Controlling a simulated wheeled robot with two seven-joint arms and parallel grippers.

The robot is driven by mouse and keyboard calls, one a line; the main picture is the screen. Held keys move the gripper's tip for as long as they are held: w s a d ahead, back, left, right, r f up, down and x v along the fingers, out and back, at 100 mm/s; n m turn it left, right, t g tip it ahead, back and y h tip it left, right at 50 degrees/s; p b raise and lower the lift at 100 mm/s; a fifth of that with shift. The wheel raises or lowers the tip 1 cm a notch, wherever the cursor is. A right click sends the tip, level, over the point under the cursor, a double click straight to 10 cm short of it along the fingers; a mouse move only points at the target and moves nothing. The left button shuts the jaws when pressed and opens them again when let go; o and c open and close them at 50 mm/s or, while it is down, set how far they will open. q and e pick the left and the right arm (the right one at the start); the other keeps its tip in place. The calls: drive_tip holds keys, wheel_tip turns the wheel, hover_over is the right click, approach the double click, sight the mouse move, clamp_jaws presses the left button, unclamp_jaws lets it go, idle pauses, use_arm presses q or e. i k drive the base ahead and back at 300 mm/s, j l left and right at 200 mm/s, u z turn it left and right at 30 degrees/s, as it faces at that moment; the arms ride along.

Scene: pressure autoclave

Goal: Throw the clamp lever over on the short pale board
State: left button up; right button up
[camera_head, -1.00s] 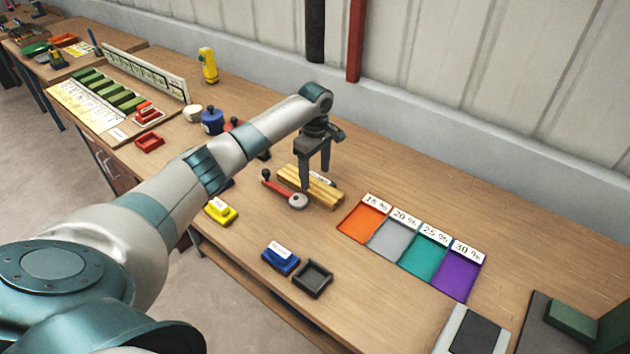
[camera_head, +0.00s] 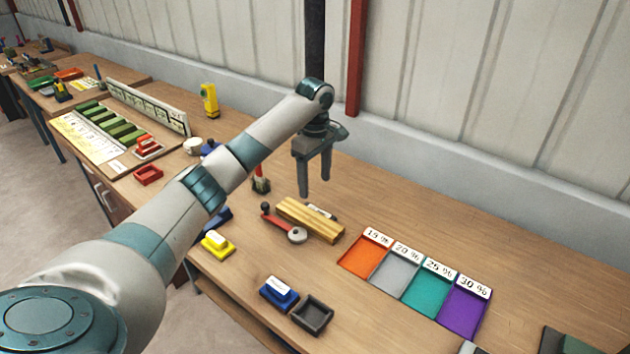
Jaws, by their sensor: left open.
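The short pale board (camera_head: 318,223) is a yellowish, grooved wooden block on the bench at mid-picture. The clamp lever (camera_head: 279,222) is a red arm lying low along its near left side. It has a black knob (camera_head: 265,206) at the left end and a round grey pivot (camera_head: 297,235) at the right end. My left gripper (camera_head: 315,187) is open and empty, fingers pointing down, above the far side of the board and apart from the lever. My right gripper is not in view.
Another red piece on a dark base (camera_head: 260,182) stands left of the board, partly hidden by my arm. Coloured trays with percentage labels (camera_head: 425,290) lie to the right. A blue block (camera_head: 278,293), a dark tray (camera_head: 312,314) and a yellow block (camera_head: 216,243) sit in front.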

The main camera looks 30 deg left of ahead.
sight(297, 235)
drive_tip(key=u, duration=1.25)
drive_tip(key=i+j+z, duration=0.1)
drive_tip(key=j+z, duration=0.65)
drive_tip(key=i+l, duration=0.05)
drive_tip(key=l, duration=0.05)
